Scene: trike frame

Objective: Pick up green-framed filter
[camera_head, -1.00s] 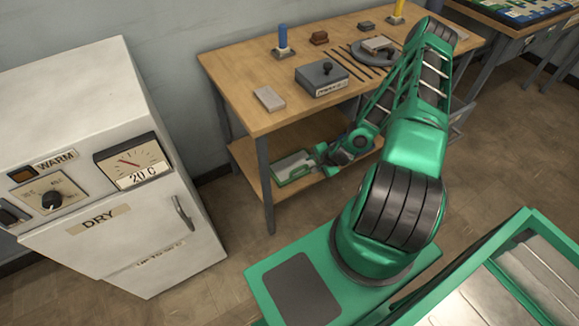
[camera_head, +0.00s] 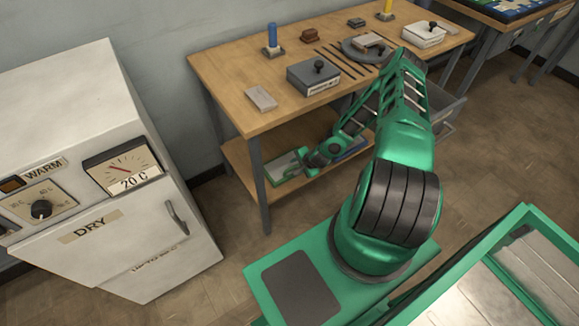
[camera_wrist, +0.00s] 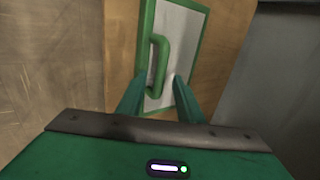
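The green-framed filter (camera_head: 283,164) lies on the bench's lower shelf, near its left end. In the wrist view the filter (camera_wrist: 190,42) shows a pale panel, a green rim and a raised green handle (camera_wrist: 158,62). My gripper (camera_wrist: 158,88) is open, and its two green fingers point at the filter. The handle appears between the fingertips; I cannot tell whether they touch it. In the head view my gripper (camera_head: 309,164) is at the filter's right side and hides part of it.
The wooden bench top (camera_head: 225,75) is above the shelf (camera_head: 240,154), with a leg (camera_head: 262,190) in front. A blue-edged item (camera_head: 352,150) lies farther right on the shelf. A white drying cabinet (camera_head: 75,100) stands at left. Floor between them is clear.

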